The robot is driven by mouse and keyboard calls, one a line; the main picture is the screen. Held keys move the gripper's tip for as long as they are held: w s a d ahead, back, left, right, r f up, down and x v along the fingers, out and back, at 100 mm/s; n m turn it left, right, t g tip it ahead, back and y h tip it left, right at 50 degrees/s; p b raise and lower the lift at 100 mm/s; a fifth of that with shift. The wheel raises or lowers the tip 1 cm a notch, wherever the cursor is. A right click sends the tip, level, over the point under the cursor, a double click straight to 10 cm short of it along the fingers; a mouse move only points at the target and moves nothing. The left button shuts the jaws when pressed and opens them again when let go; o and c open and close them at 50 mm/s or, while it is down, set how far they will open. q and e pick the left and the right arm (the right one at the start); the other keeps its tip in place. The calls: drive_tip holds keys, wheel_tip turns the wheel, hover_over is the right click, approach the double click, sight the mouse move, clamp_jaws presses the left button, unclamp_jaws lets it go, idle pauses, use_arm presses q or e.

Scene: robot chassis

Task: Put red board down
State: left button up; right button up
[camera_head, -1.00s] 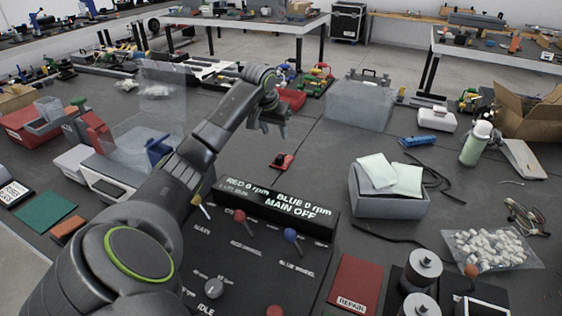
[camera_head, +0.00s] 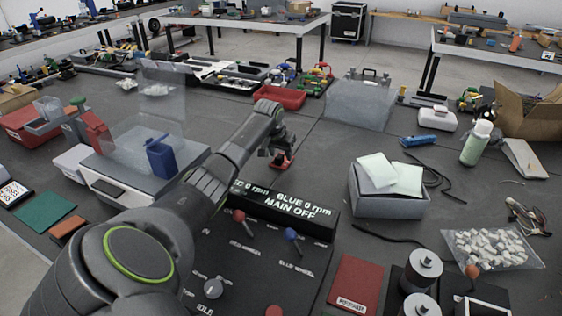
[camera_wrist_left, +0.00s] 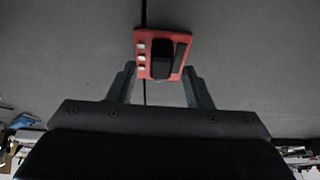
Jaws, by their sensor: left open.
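The red board (camera_head: 284,162) lies flat on the dark table, beyond the black control panel. In the left wrist view the red board (camera_wrist_left: 143,70) carries a black block and small white parts. My left gripper (camera_head: 274,147) is low over the board and partly covers it in the head view. In the left wrist view my left gripper (camera_wrist_left: 160,76) is open, with one finger on each side of the board's near edge. I cannot tell whether the fingers touch it. My right gripper is not in view.
The control panel (camera_head: 265,255) with knobs and a display stands under my left arm. A red mat with a label (camera_head: 355,280) lies to its right. A grey box with white pads (camera_head: 390,205) stands right of the board. Clear table lies between board and box.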

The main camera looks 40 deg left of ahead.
use_arm(q)
clamp_jaws()
idle(0.3)
